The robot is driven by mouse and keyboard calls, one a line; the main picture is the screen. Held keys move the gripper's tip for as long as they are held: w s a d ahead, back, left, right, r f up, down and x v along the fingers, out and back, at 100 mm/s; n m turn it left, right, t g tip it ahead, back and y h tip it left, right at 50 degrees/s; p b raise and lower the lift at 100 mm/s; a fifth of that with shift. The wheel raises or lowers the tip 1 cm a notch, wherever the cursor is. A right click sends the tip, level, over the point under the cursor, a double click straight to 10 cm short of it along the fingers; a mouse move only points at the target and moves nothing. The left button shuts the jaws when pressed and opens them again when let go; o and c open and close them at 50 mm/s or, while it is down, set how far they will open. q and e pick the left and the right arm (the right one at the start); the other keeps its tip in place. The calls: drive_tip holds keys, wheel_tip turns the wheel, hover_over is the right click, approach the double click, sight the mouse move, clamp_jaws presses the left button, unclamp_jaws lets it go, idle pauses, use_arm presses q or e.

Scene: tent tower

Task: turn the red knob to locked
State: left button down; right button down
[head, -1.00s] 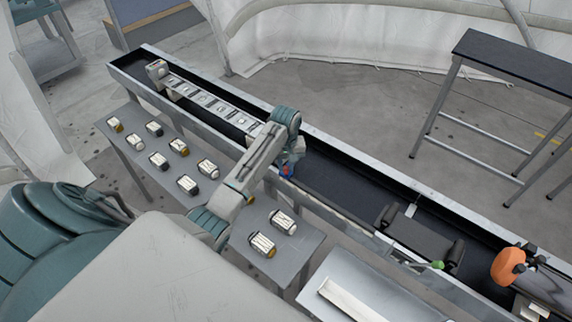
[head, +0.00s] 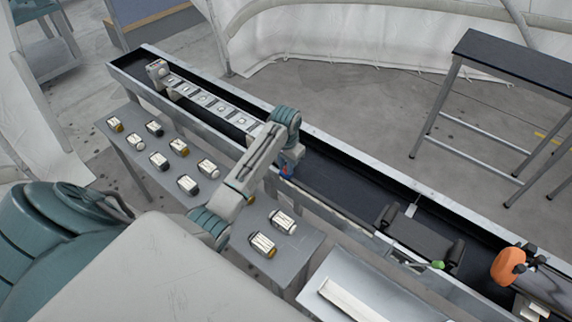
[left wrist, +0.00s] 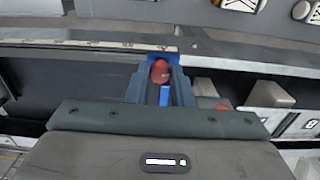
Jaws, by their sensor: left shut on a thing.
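The red knob (left wrist: 160,72) shows in the left wrist view between the two fingers of my left gripper (left wrist: 161,88), with blue parts beside and below it. My left gripper is shut on the knob. In the head view my left gripper (head: 288,170) reaches down at the near wall of the long dark trough, and only a small patch of red and blue shows there. The knob's pointer and any locked mark cannot be made out. My right gripper does not show in either view.
The long trough (head: 330,185) holds a row of light blocks (head: 212,103) on its left part. A grey table (head: 222,190) with several small jars stands in front. A green-tipped lever (head: 437,265) and an orange disc (head: 508,266) are at the right.

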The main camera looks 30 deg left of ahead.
use_arm(q)
drive_tip(key=shift+m, duration=1.1)
drive_tip(key=c, duration=1.3)
unclamp_jaws()
